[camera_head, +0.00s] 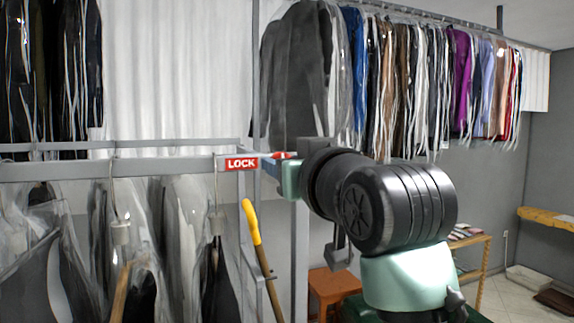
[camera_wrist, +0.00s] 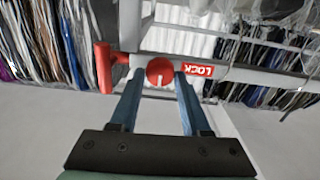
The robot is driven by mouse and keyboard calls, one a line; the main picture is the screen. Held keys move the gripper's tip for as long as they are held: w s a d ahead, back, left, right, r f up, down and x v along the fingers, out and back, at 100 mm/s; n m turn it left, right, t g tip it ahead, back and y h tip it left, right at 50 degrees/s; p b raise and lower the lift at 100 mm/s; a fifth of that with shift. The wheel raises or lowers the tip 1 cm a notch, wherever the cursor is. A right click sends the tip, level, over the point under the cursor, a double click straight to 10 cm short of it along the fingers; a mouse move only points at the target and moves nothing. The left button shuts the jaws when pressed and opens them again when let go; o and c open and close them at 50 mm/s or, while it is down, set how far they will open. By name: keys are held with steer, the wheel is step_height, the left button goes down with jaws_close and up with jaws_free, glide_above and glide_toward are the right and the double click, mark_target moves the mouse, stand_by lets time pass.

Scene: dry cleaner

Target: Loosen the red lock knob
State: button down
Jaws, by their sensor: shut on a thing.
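The red lock knob (camera_wrist: 160,70) is a round red disc on the grey rail, right beside a red LOCK label (camera_wrist: 198,70) in the wrist view. My gripper (camera_wrist: 158,80) has its two blue fingers on either side of the knob and is shut on it. In the head view a bit of the red knob (camera_head: 283,155) shows just right of the LOCK label (camera_head: 241,163). There my gripper (camera_head: 272,165) reaches the rail from the right, and its dark wrist and fingers hide most of the knob.
A red lever handle (camera_wrist: 103,67) stands left of the knob in the wrist view. Bagged garments (camera_head: 140,240) hang below the rail (camera_head: 120,168). A yellow-tipped pole (camera_head: 252,222) leans close under the gripper. An orange stool (camera_head: 332,283) stands behind.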

steer(key=shift+s+a+f+n+b, duration=0.1)
steer(key=shift+n+b, duration=1.65)
steer(key=shift+n, duration=2.55)
steer(key=shift+a+n+b, duration=0.1)
steer(key=shift+n+b, duration=1.65)
steer(key=shift+n, duration=2.55)
steer(key=shift+c, duration=1.9)
jaws_free()
